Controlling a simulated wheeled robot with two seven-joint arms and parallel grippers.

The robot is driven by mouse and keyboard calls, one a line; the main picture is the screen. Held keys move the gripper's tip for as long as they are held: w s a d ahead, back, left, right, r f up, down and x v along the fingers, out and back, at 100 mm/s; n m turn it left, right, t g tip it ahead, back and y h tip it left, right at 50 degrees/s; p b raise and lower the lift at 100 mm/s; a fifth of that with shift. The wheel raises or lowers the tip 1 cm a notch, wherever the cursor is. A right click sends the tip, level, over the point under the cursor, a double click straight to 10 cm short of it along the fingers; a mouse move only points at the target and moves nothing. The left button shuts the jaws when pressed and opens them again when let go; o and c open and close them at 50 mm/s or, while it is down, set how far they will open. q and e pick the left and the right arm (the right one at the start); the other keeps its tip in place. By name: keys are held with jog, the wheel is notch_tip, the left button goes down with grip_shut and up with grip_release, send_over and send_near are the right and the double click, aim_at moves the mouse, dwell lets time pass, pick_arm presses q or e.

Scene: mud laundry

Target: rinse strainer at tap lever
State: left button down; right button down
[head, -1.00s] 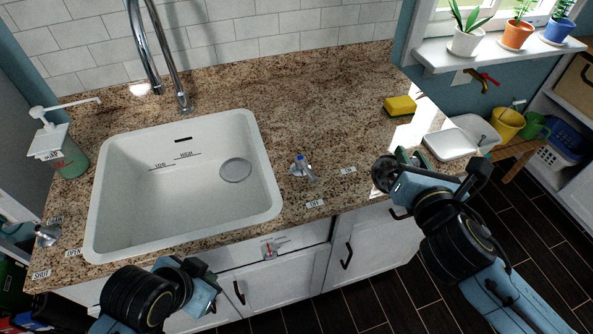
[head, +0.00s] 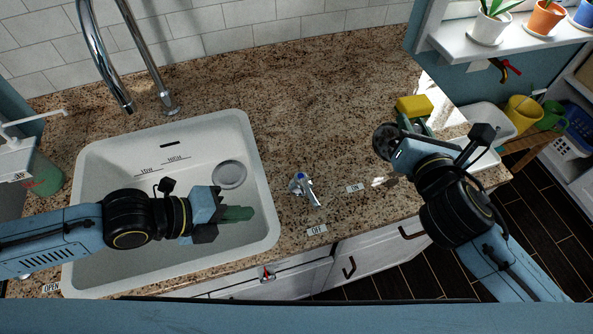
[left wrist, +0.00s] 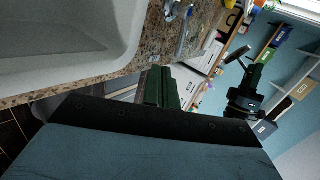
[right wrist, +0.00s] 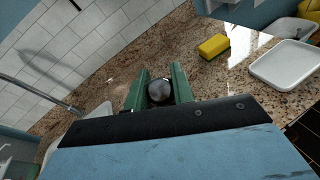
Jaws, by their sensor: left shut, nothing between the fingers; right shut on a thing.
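The strainer (head: 385,142), a dark round metal piece, is held above the counter right of the sink by my right gripper (head: 404,138). It shows as a shiny round thing between the green fingers in the right wrist view (right wrist: 160,91). My left gripper (head: 238,213) is shut and empty, above the right part of the sink; its closed green fingers show in the left wrist view (left wrist: 160,87). The blue-capped tap lever (head: 304,187) stands on the counter right of the sink, apart from both grippers, its handle pointing roughly toward the OFF label (head: 316,230).
The white sink (head: 255,150) has a round drain (head: 229,174) and a chrome faucet (head: 160,85). The ON label (head: 355,188) lies right of the lever. A yellow sponge (head: 414,105) and white tray (right wrist: 285,66) are at the right. The back counter is clear.

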aim_at(308, 192)
jog(key=shift+w+r, duration=0.1)
jog(key=shift+r, duration=0.15)
pick_arm(q)
jog(key=p+x, duration=0.1)
jog(key=x, duration=0.9)
jog(key=shift+s+d+r, duration=0.1)
jog(key=shift+d, duration=0.05)
pick_arm(e)
jog(key=shift+s+r, duration=0.35)
jog(key=shift+r, duration=0.1)
pick_arm(q)
jog(key=shift+w+d+r+p, duration=0.2)
jog(key=shift+w+d, duration=0.05)
jog(key=shift+d, duration=0.25)
jog(key=shift+w+d+r+p, duration=0.2)
jog(key=shift+w+d, duration=0.1)
jog(key=shift+d, duration=0.2)
pick_arm(e)
jog(key=shift+r, duration=0.45)
pick_arm(q)
jog(key=shift+w+d, duration=0.3)
jog(key=shift+d, duration=0.35)
pick_arm(e)
jog(key=shift+r, duration=0.15)
